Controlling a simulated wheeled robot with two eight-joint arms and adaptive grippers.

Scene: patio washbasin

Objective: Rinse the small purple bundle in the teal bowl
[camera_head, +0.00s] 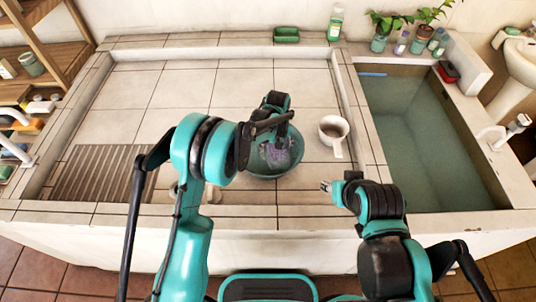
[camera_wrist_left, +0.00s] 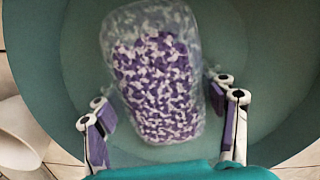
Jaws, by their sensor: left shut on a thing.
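The teal bowl (camera_head: 297,153) stands on the tiled counter in front of me. The small purple bundle (camera_head: 271,157) is inside it, a clear-wrapped packet with a purple and white pattern. My left gripper (camera_head: 276,145) reaches down into the bowl, its fingers largely hidden by the wrist in the head view. In the left wrist view, the bundle (camera_wrist_left: 158,85) lies between the two fingers of the left gripper (camera_wrist_left: 165,112), with the bowl's wall (camera_wrist_left: 275,60) around it. My right gripper (camera_head: 326,187) is apart from the bowl, over the counter's front; its jaw opening is too small to read.
A white dipper (camera_head: 333,128) with a handle stands right of the bowl. A water-filled basin (camera_head: 425,130) lies at the right, behind a raised tiled edge. A ribbed drainboard (camera_head: 95,172) is at the left.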

